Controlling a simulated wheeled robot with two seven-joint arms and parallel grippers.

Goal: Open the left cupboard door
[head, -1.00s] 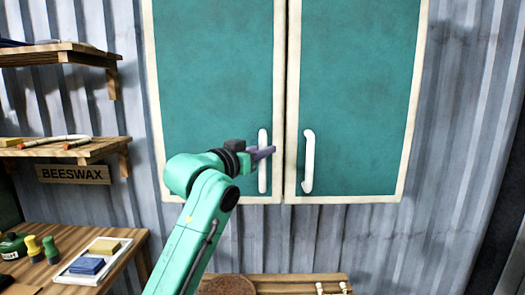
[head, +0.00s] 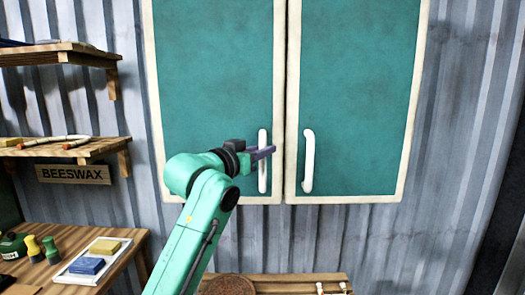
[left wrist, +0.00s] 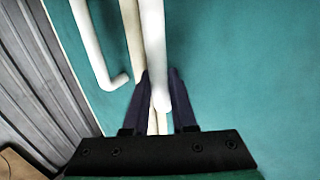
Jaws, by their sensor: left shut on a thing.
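The left cupboard door (head: 205,75) is a teal panel with a cream frame and stands closed, level with the right door (head: 355,80). Its white upright bar handle (head: 262,180) is near its lower right edge. My left gripper (head: 266,152) is shut on this handle. In the left wrist view the dark fingers (left wrist: 163,85) lie on both sides of the white handle (left wrist: 153,40). The right door's handle (left wrist: 92,45) shows to the left there, apart from the fingers. My right gripper is not in view.
Shelves (head: 60,150) with a BEESWAX sign (head: 73,174) are on the left wall. A low wooden surface (head: 300,280) is below the cupboard. The space before the doors is clear.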

